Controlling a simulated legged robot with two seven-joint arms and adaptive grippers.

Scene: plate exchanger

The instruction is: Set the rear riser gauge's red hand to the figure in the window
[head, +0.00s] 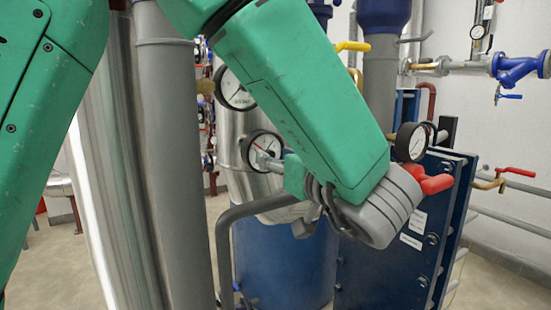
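A round white-faced gauge with a black rim (262,146) stands at the middle, with a red hand on its dial. My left gripper (272,163) is at the lower right of this dial and covers part of it; I cannot tell whether it touches. Its fingers are small and partly hidden, so open or shut is unclear. A second gauge (232,90) is above and to the left, partly behind my arm. A third gauge (412,142) is at the right, beyond my wrist. I cannot tell which is the rear riser gauge. No figure is readable. My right gripper is not in view.
A thick grey pipe (175,160) stands upright left of the gauges. A blue plate exchanger (385,275) and a red valve handle (436,184) are close to my wrist. A bent grey pipe (224,240) runs below the gripper. A yellow lever (352,46) is behind my arm.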

